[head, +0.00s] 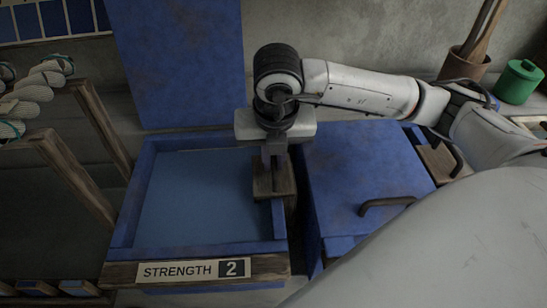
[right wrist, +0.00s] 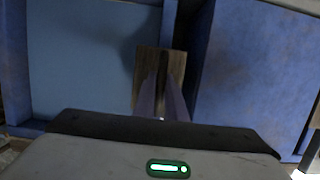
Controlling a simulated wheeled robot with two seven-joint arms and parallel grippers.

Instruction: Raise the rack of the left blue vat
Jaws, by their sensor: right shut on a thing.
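The left blue vat (head: 123,225) stands open, with a flat blue surface inside and a "STRENGTH 2" plate on its front. A dark wooden piece (head: 286,178), seemingly the rack's handle, sits at the vat's right wall. It also shows in the right wrist view (right wrist: 150,62). My right gripper (head: 274,160) points down over this piece and is shut on it. Its two fingers (right wrist: 162,105) show close together in the right wrist view. The rest of the rack cannot be seen. My left gripper is not in view.
The left vat's raised lid (head: 180,60) stands behind it. A second blue vat with a closed lid (head: 355,165) and dark handle (head: 385,203) is close on the right. A wooden frame (head: 75,175) with yarn skeins (head: 35,90) stands left. A green canister (head: 518,82) is at back right.

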